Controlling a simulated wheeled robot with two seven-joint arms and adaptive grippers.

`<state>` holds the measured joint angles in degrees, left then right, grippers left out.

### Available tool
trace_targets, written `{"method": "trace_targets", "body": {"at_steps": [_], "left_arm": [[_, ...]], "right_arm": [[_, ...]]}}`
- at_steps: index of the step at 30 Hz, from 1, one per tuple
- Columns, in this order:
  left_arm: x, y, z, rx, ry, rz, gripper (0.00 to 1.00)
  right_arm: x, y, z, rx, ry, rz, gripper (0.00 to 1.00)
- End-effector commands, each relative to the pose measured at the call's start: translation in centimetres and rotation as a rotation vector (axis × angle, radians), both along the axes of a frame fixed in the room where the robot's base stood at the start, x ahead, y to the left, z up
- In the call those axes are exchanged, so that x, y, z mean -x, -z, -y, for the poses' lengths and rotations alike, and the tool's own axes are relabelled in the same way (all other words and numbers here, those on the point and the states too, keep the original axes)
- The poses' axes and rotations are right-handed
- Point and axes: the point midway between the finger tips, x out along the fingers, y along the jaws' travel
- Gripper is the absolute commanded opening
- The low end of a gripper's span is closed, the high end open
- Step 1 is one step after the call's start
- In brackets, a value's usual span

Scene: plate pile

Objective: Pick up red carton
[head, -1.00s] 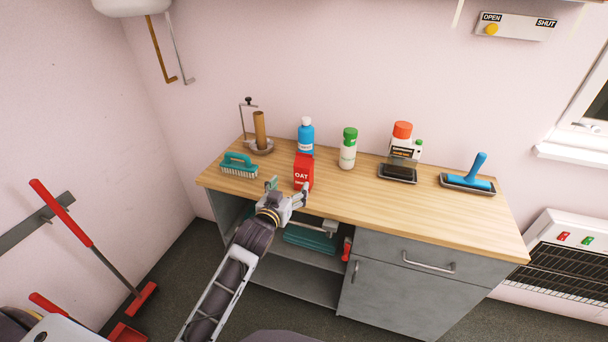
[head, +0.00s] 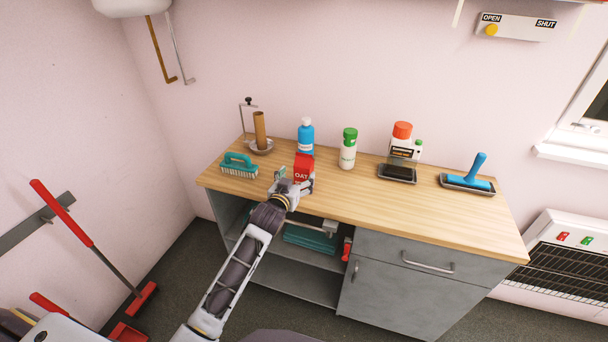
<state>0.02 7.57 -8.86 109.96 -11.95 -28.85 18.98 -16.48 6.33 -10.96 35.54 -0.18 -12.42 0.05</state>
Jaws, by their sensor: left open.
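The red carton (head: 304,166), with white "OAT" lettering, stands upright on the wooden worktop (head: 380,205), just in front of a blue bottle. My left gripper (head: 297,180) is open at the carton, with one finger to its left and one at its right side. The gripper body hides the carton's lower part. I cannot tell whether the fingers touch it. My right gripper is not in view.
The blue bottle (head: 306,138) stands close behind the carton. A teal brush (head: 239,165) lies to the left, near a brown roll on a holder (head: 260,132). A green-capped bottle (head: 348,150) stands to the right. The worktop's front right is clear.

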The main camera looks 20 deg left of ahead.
Motion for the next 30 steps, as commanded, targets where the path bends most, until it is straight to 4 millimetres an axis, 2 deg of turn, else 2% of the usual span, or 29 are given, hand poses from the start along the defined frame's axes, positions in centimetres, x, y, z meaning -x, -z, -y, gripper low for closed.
{"method": "trace_targets", "body": {"at_steps": [6, 23, 30], "left_arm": [[-1.5, 0.1, 0.1, 0.0, 0.0, 0.002, 0.79], [-2.0, 0.2, 0.1, 0.0, 0.0, 0.001, 0.79], [-3.5, 0.3, 0.3, 0.0, 0.0, 0.001, 0.79]], "right_arm": [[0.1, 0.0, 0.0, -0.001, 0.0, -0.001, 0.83], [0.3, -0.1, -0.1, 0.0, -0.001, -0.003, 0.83], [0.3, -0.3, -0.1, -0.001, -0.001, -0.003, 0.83]]}}
